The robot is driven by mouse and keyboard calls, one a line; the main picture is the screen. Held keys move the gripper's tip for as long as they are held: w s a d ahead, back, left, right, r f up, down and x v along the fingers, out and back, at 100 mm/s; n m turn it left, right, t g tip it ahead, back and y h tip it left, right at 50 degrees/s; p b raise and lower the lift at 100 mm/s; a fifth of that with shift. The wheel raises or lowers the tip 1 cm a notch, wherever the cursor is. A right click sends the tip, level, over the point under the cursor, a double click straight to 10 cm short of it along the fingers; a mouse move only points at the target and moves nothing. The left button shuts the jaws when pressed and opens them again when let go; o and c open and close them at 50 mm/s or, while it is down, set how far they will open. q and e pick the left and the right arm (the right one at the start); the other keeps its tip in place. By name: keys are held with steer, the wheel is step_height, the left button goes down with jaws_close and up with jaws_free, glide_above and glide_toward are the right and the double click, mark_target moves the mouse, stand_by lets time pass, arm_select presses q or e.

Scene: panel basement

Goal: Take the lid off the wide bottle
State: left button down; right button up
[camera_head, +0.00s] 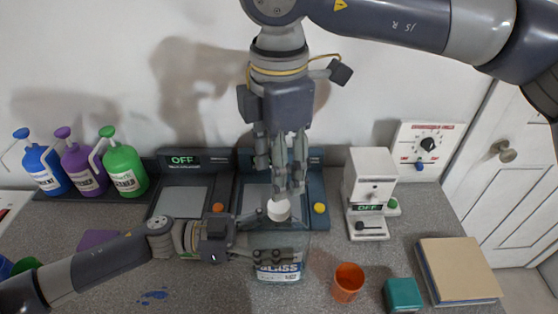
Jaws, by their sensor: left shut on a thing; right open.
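The wide bottle (294,242) stands on the counter at the centre, pale and see-through, with a blue and white label (279,271) low on its front. Its white lid (278,209) is on top, at the bottle's neck. My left gripper (284,238) comes in from the left and is shut on the bottle, its fingers across the upper body. My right gripper (288,193) points down from above and is open, with its fingertips at the lid's upper edge. Whether the fingertips touch the lid cannot be told. The fingers and my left gripper hide parts of the bottle.
Two scales (181,201) stand behind the bottle. Blue, purple and green pump bottles (124,170) are at the left. A white device (369,187), an orange cup (347,281), a teal box (402,294) and a book-like block (459,269) are at the right. A blue spill (154,295) lies front left.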

mark_target(279, 205)
step_height(279, 205, down, 8)
steer(key=shift+r, duration=0.2)
jaws_close()
stand_by(0.4)
